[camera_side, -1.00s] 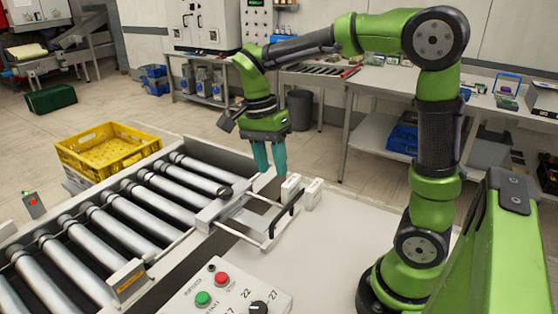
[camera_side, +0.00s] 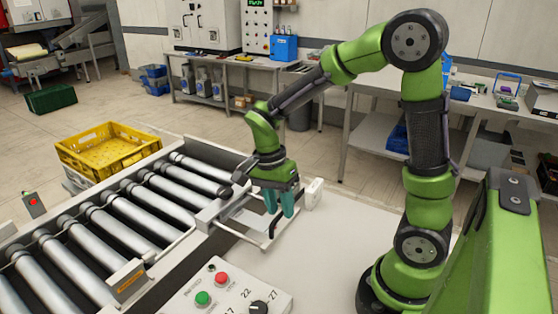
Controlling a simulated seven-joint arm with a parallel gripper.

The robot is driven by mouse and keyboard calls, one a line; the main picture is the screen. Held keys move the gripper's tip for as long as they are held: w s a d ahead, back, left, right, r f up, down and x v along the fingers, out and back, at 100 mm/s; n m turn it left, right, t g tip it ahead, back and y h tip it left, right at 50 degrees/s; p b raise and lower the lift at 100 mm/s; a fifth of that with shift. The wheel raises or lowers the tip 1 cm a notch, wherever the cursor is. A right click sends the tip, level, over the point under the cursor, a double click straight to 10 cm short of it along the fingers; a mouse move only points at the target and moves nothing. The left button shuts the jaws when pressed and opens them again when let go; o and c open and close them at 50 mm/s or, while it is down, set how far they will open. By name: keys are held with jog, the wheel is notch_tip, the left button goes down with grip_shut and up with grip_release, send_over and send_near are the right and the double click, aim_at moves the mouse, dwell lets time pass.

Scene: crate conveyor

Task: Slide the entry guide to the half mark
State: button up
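The entry guide (camera_side: 209,213) is a light metal plate at the near right end of the roller conveyor. Thin rods run from it to the right over the pale table, ending at a dark handle (camera_side: 272,229). My gripper (camera_side: 279,206) points down at the handle, its two teal fingers apart with a gap between them. The fingers hide the upper part of the handle. I cannot tell whether they touch it. One white block (camera_side: 313,193) stands just right of the fingers. No half mark can be made out.
The roller conveyor (camera_side: 120,215) fills the left, with a yellow crate (camera_side: 106,165) beyond it. A control box (camera_side: 232,297) with green and red buttons and a dial stands at the front.

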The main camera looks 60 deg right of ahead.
grip_shut()
jog(key=shift+w, duration=0.15)
jog(key=w, duration=1)
jog(key=shift+w+r, duration=0.1)
jog(key=shift+w, duration=0.1)
jog(key=shift+o, duration=0.8)
grip_release()
jog(key=shift+s, duration=0.1)
jog(key=w+r, duration=0.3)
jog(key=r, duration=1.3)
jog(key=shift+w+r, duration=0.15)
jog(key=shift+r, duration=0.1)
